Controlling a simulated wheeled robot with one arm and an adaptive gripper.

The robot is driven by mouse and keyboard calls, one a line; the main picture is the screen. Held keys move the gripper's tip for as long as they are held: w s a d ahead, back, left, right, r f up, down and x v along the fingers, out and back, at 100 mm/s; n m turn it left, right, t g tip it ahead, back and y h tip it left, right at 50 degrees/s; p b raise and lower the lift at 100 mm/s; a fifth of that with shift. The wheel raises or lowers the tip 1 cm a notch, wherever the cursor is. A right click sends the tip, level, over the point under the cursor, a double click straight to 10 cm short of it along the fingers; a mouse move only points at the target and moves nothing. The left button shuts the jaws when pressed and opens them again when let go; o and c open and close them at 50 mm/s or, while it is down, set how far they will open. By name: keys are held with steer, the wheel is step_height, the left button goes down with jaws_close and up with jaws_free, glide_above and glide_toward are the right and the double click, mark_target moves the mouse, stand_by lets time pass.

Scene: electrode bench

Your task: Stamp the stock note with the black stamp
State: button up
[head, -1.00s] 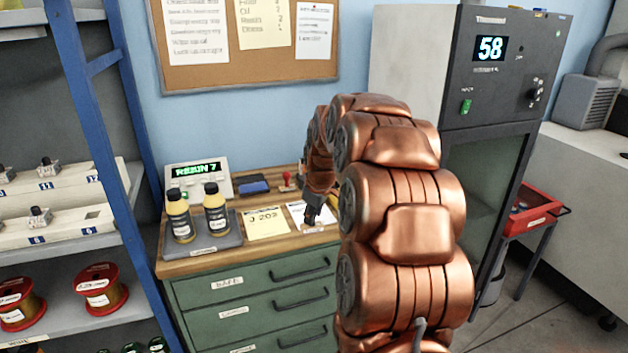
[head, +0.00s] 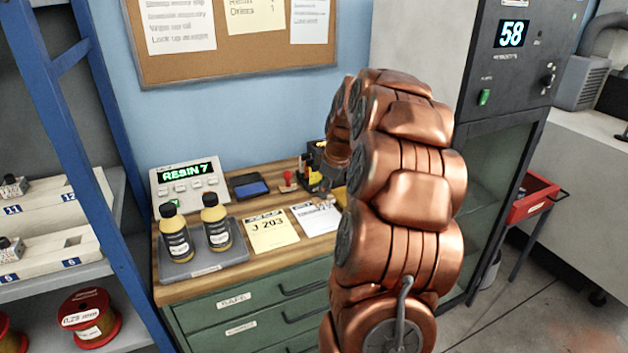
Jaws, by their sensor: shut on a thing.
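Two paper notes lie on the wooden bench top: a yellow note (head: 271,232) reading "J 203" and a white note (head: 312,222) to its right. I cannot tell from the print which is the stock note. My gripper (head: 314,180) is at the back right of the bench, beyond the white note and partly hidden by my arm. It is shut on a small dark thing, apparently the black stamp, whose shape is hard to make out. A red-handled stamp (head: 288,180) stands just left of my gripper. A blue ink pad (head: 251,188) lies farther left.
Two bottles with black caps (head: 174,232) stand on a grey tray (head: 198,264) at the bench's left. A display box (head: 187,182) reading "RESIN 7" stands behind them. A blue rack post (head: 88,110) rises at left, a grey cabinet (head: 500,130) at right.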

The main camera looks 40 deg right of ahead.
mark_target(326, 200)
steer(key=shift+w+a+f, duration=0.1)
steer(key=shift+f, duration=2.85)
steer(key=shift+f+b, duration=0.4)
steer(key=shift+f, duration=0.15)
steer(key=shift+r, duration=0.15)
steer(key=shift+r, duration=3.35)
